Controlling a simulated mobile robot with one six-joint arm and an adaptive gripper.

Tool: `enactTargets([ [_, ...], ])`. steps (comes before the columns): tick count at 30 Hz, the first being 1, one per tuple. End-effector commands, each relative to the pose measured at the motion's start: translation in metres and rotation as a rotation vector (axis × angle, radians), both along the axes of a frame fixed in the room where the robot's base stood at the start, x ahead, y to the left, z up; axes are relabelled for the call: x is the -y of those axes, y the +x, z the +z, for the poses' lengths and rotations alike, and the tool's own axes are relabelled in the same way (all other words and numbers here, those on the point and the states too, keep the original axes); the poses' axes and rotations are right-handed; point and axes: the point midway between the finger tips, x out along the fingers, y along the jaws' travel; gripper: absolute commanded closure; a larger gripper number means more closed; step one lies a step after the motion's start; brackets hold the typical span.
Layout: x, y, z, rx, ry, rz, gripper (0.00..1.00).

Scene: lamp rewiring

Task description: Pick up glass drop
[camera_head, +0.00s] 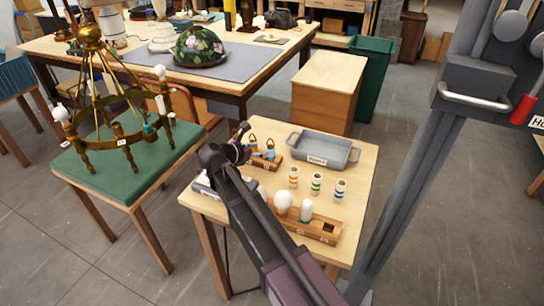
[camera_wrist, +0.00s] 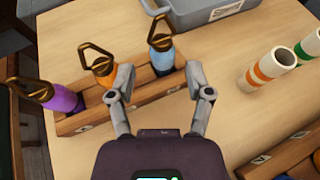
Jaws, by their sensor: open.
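Three glass drops with brass loops stand in a wooden rack (camera_wrist: 152,89) in the wrist view: purple (camera_wrist: 63,99), orange (camera_wrist: 103,72) and blue (camera_wrist: 163,60). My gripper (camera_wrist: 161,80) is open and empty. Its fingertips point toward the rack, with the blue drop between and slightly beyond them. The left fingertip is close to the right side of the orange drop. In the head view my gripper (camera_head: 242,143) is over the left part of the rack (camera_head: 272,163) and hides some of it. The blue drop (camera_head: 270,154) shows there.
A grey bin (camera_head: 325,150) stands behind the rack. Several white tubes with coloured bands (camera_head: 316,184) stand to its right. A wooden tray with bulbs (camera_head: 325,229) lies in front. A brass chandelier (camera_head: 105,120) stands on a green-topped table (camera_head: 90,180) at left.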

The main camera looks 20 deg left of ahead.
Motion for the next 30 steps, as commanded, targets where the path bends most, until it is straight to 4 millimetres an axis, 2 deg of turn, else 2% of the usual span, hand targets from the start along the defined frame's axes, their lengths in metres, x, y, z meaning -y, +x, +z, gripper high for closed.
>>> enactTargets([
  [13, 0.002, 0.004, -0.002, 0.0, 0.0, 0.0, 0.34],
  [24, 0.021, 0.036, -0.015, 0.0, 0.0, 0.001, 0.34],
  [30, 0.024, 0.042, -0.017, 0.0, 0.0, 0.002, 0.34],
])
